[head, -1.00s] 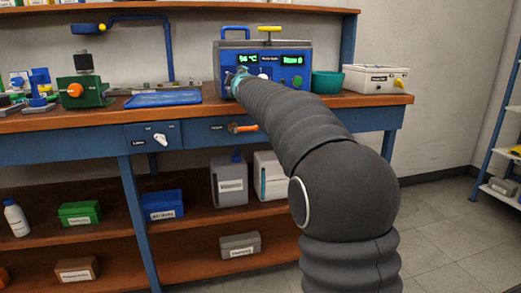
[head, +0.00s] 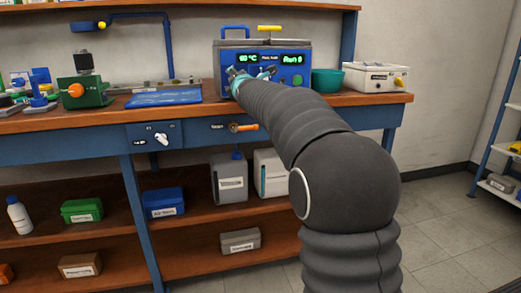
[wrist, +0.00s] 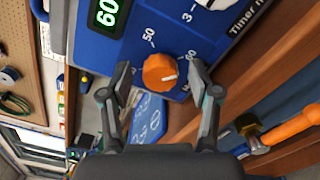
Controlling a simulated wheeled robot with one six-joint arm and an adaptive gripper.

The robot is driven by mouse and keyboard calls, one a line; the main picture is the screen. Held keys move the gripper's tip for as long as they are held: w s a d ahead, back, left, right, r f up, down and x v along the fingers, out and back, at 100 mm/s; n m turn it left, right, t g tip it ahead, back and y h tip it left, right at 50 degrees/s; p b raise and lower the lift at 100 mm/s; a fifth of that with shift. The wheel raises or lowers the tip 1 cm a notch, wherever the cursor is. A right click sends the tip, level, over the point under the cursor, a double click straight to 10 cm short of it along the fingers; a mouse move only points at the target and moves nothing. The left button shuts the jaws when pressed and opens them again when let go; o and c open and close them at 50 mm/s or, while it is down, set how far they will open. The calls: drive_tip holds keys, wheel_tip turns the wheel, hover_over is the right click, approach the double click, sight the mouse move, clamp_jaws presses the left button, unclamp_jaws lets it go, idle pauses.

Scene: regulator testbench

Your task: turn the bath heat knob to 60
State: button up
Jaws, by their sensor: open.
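The blue bath unit (head: 225,62) stands at the back of the bench, and its green display (head: 248,58) reads 60 °C. In the wrist view the display (wrist: 106,12) also shows 60. The orange bath heat knob (wrist: 159,72) has a white mark on its right side. Printed 50 and 60 labels are near it. My gripper (wrist: 160,77) is open, with one finger on each side of the knob and a visible gap at both. In the head view my gripper (head: 252,75) is at the bath's front and hides the knob.
A second display (head: 292,58) reads Run 0. A teal bowl (head: 327,80) and a white box (head: 375,79) stand right of the bath. A blue tray (head: 164,97) lies to the left. An orange handle (wrist: 295,125) sticks out from the bench front below.

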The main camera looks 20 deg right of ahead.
drive_tip(key=shift+n, duration=0.5)
drive_tip(key=s+b, duration=0.2)
drive_tip(key=s, duration=1.2)
drive_tip(key=s+f+m+g+p, duration=0.1)
drive_tip(key=s+f+m+g, duration=0.4)
drive_tip(key=s+f+m, duration=0.6)
drive_tip(key=shift+s+f, duration=0.35)
drive_tip(key=shift+s, duration=1.6)
drive_tip(key=s+f+m+g, duration=0.4)
drive_tip(key=s+f+m, duration=0.3)
drive_tip(key=f+m, duration=0.15)
drive_tip(key=s+f+m+g+p, duration=0.1)
drive_tip(key=s+f+m, duration=0.1)
drive_tip(key=s, duration=0.6)
drive_tip(key=s+f+m+g+p, duration=0.1)
drive_tip(key=s+f+m+g, duration=0.1)
drive_tip(key=s+f, duration=0.3)
drive_tip(key=s+m, duration=0.1)
drive_tip(key=s, duration=0.3)
drive_tip(key=shift+p, duration=0.4)
